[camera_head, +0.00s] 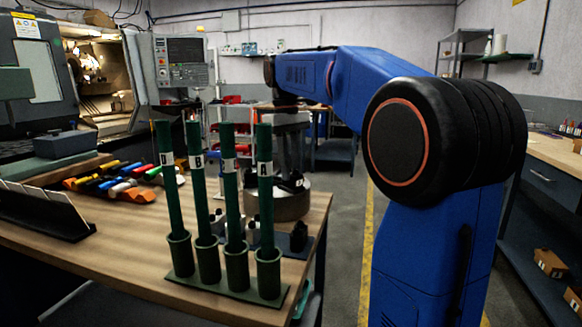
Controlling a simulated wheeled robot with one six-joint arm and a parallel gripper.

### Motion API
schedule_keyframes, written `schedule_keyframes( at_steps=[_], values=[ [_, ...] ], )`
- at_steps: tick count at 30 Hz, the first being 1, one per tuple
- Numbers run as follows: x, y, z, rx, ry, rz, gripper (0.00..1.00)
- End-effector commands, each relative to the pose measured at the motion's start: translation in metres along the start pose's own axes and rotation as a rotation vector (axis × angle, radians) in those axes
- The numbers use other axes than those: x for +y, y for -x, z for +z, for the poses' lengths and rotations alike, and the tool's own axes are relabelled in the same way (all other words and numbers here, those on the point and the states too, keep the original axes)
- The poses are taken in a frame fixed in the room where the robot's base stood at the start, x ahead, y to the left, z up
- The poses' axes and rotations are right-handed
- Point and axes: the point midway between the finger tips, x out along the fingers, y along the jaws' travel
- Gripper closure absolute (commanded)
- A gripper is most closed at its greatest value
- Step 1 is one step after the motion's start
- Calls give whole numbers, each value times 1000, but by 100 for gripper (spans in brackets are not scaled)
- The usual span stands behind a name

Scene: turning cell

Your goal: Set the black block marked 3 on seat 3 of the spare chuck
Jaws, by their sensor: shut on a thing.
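The spare chuck (290,207) is a grey round drum on the wooden bench, behind the green rods. A dark block (293,184) shows at its top, and other dark jaw pieces are partly hidden there. My gripper (290,172) points down over the chuck from the end of my blue arm, partly hidden by the rod marked A. It appears shut on the dark block. I cannot read a mark on the block, nor tell whether it touches its seat. Seat numbers cannot be read.
Tall green rods (264,185) with letter labels stand in a green holder (228,292) in front of the chuck. Small grey and black pieces (298,238) lie beside it. Coloured-handled tools (120,180) lie left. A lathe (95,75) stands behind left.

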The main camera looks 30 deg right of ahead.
Motion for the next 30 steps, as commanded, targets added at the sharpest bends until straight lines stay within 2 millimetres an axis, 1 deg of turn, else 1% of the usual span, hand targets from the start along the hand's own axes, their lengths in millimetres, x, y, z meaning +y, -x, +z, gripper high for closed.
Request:
schedule_keyframes(
  at_steps=[17,18,19,20,30],
  values=[
    [0,-5,0,0,0,0,100],
    [0,-5,0,1,0,0,67],
    [0,-5,0,1,0,0,60],
    [0,-5,0,1,0,0,55],
    [0,-3,-1,0,0,0,55]
  ],
)
